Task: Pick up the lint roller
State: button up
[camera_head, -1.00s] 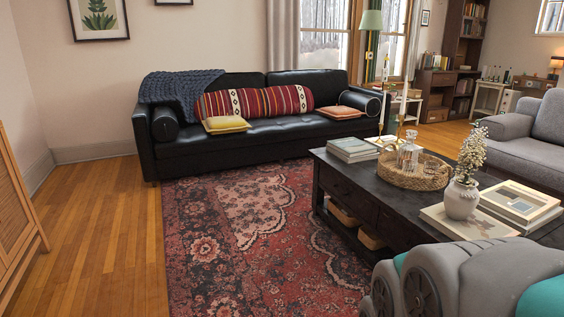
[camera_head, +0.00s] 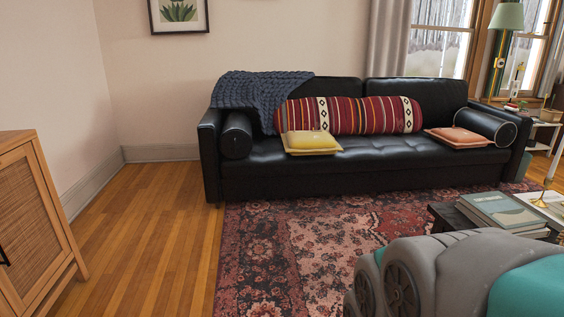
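I cannot make out a lint roller in the current view. A black leather sofa (camera_head: 300,178) stands against the far wall. On it lie a striped red bolster (camera_head: 350,115), a yellow cushion (camera_head: 311,142), an orange cushion (camera_head: 458,137) and a dark knitted throw (camera_head: 262,97). Part of my own arm, grey and teal, fills the lower right corner. My gripper does not show.
A coffee table (camera_head: 450,219) with stacked books (camera_head: 505,212) stands at the right, partly hidden by my arm. A wooden cabinet (camera_head: 30,225) is at the left edge. Wood floor (camera_head: 150,240) and a patterned rug (camera_head: 270,250) lie open before the sofa.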

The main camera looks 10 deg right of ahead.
aim_at(510, 108)
jog(key=i+z, duration=0.1)
jog(key=i, duration=0.6)
jog(key=i+j+z, duration=0.15)
jog(key=i, duration=0.5)
jog(key=i+j+z, duration=0.1)
jog(key=i, duration=0.6)
jog(key=i+l+z, duration=0.15)
jog(key=i+z, duration=0.35)
jog(key=i+j+z, duration=0.1)
jog(key=i+z, duration=0.4)
jog(key=i, duration=0.2)
jog(key=i+j+z, duration=0.3)
jog(key=i+z, duration=0.15)
jog(key=i, duration=0.15)
jog(key=i+l+z, duration=0.2)
jog(key=i, duration=0.45)
jog(key=i+l+z, duration=0.2)
jog(key=i, duration=0.4)
jog(key=i+l+u, duration=0.3)
jog(key=i, duration=0.4)
jog(key=i+l+u, duration=0.3)
jog(key=i+l, duration=0.35)
